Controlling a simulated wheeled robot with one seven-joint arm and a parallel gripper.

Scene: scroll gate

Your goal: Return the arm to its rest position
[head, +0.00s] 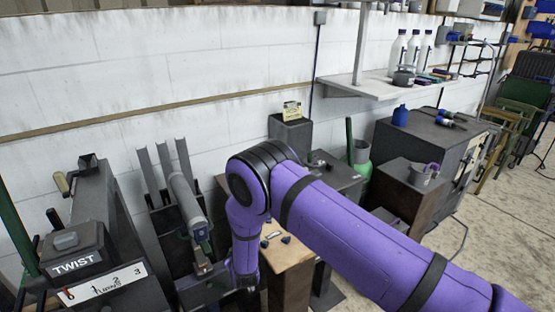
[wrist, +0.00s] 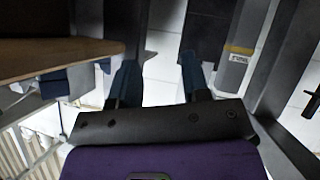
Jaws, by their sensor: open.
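My purple arm reaches from the lower right of the head view and bends down at a dark-banded joint near the middle. My gripper (wrist: 158,85) shows in the wrist view with its two dark fingers apart and nothing between them. In the head view the gripper end is low in the picture, mostly hidden by the arm, between the grey scroll stand on the left and a wooden-topped stand (head: 285,262) on the right. A grey roller (head: 186,203) lies tilted on the scroll stand just left of my arm.
A machine marked TWIST (head: 75,264) stands at the lower left. A shelf (head: 365,87) with white bottles (head: 397,50) is on the wall. A dark cabinet (head: 425,150) and a small wooden stand (head: 400,190) are at the right. Open floor (head: 490,235) lies at the far right.

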